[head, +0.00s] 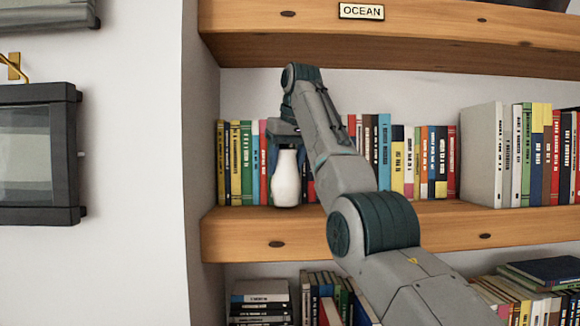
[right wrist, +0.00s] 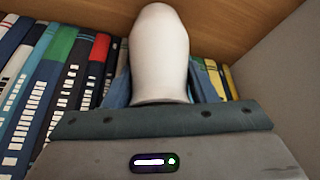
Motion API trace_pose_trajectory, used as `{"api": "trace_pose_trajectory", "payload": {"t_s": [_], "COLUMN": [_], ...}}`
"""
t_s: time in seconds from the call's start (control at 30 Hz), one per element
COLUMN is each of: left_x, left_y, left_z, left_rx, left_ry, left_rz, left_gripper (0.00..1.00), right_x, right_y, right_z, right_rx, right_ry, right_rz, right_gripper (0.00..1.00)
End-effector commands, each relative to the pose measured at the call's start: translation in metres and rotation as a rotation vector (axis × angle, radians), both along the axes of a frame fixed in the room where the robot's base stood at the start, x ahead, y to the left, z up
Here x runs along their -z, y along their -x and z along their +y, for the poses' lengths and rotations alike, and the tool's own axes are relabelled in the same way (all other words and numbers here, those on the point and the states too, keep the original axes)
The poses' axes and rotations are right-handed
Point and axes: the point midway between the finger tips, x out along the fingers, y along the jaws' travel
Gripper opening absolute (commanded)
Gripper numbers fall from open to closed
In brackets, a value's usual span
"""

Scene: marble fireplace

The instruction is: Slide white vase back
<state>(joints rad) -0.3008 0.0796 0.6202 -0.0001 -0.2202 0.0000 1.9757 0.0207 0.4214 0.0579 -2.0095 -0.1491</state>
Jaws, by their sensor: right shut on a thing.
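The white vase (head: 286,180) is upright at the left part of the middle wooden shelf (head: 345,235), in front of a row of books. Its base is close to the shelf's front edge. My right gripper (head: 286,142) reaches over from the right and is shut on the vase near its neck. In the right wrist view the vase (right wrist: 158,45) lies between the two fingers of my right gripper (right wrist: 160,88), with its lower end against the wood. I cannot tell whether the base rests fully on the shelf. My left gripper is not in view.
Upright books (head: 236,163) line the shelf behind and beside the vase. A large grey-white book block (head: 481,155) stands farther right. An upper shelf (head: 300,35) labelled OCEAN runs above my arm. A side wall (head: 203,130) bounds the shelf on the left.

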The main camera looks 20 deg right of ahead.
Motion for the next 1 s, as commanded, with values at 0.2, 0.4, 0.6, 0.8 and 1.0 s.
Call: {"api": "trace_pose_trajectory", "payload": {"t_s": [0.2,0.4,0.6,0.8,1.0], "left_x": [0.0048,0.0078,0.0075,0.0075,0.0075], "left_y": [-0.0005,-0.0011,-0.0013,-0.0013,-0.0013], "left_z": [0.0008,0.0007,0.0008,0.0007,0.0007], "left_rx": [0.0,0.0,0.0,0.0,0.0], "left_ry": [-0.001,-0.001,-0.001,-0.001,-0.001], "left_rz": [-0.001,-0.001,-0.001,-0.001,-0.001], "left_gripper": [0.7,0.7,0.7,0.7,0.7], "right_x": [0.0004,0.0005,-0.0001,0.0,0.0], "right_y": [0.0023,0.0039,0.0041,0.0041,0.0041], "right_z": [-0.0058,-0.0099,-0.0103,-0.0102,-0.0101], "right_rx": [0.001,0.0,-0.001,0.0,0.0], "right_ry": [-0.001,0.0,0.0,0.0,0.0], "right_rz": [-0.001,-0.002,-0.001,-0.001,-0.001], "right_gripper": [0.2,0.2,0.2,0.2,0.55]}}
